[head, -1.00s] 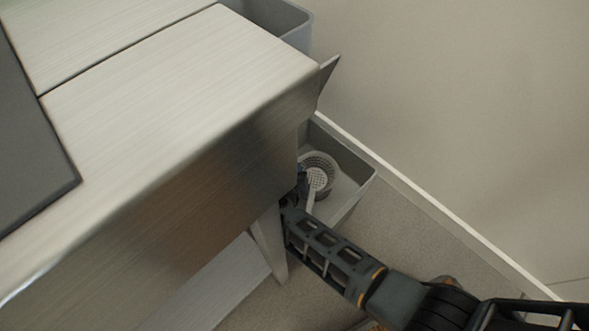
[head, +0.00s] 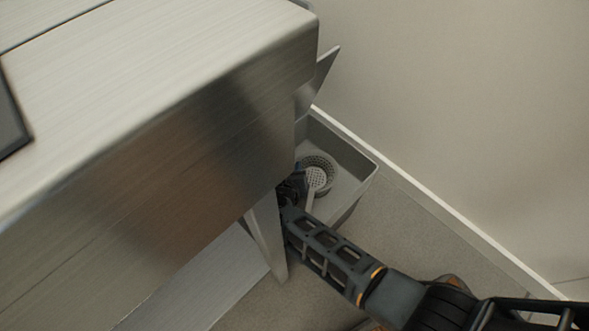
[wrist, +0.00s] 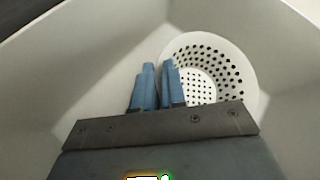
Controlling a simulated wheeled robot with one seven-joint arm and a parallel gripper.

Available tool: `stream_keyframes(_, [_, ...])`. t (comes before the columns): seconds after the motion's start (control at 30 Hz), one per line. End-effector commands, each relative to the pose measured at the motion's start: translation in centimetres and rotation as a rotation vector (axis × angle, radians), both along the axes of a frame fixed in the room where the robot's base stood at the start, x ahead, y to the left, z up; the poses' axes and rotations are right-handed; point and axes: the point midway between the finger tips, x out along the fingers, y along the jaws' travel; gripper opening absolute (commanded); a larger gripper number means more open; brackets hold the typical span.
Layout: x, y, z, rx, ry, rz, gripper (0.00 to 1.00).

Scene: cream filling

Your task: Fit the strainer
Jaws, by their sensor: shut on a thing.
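The strainer (head: 317,178) is a round, light grey perforated basket inside a grey bin-like basin below the counter. In the wrist view the strainer (wrist: 215,70) shows its holed wall and base, with its near side hidden by my gripper. My gripper (wrist: 165,68) has two blue fingers close together at the strainer's left rim, shut on it. In the head view my gripper (head: 300,178) is partly hidden by the counter edge and my own arm. The basin (head: 350,160) surrounds the strainer. Whether the strainer touches the basin floor I cannot tell.
A brushed metal counter (head: 160,130) overhangs the basin on the left, with a thin upright panel (head: 318,80) at its corner. A pale wall (head: 470,110) stands close behind the basin. Open floor (head: 420,240) lies to the right.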

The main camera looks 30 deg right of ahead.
Motion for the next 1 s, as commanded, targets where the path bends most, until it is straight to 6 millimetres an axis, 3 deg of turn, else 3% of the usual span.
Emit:
stream_keyframes(0.03, [-0.72, 0.59, -1.69, -0.002, 0.021, 0.019, 0.00])
stream_keyframes(1.0, [-0.83, 0.66, -2.61, 0.004, 0.023, 0.020, 0.00])
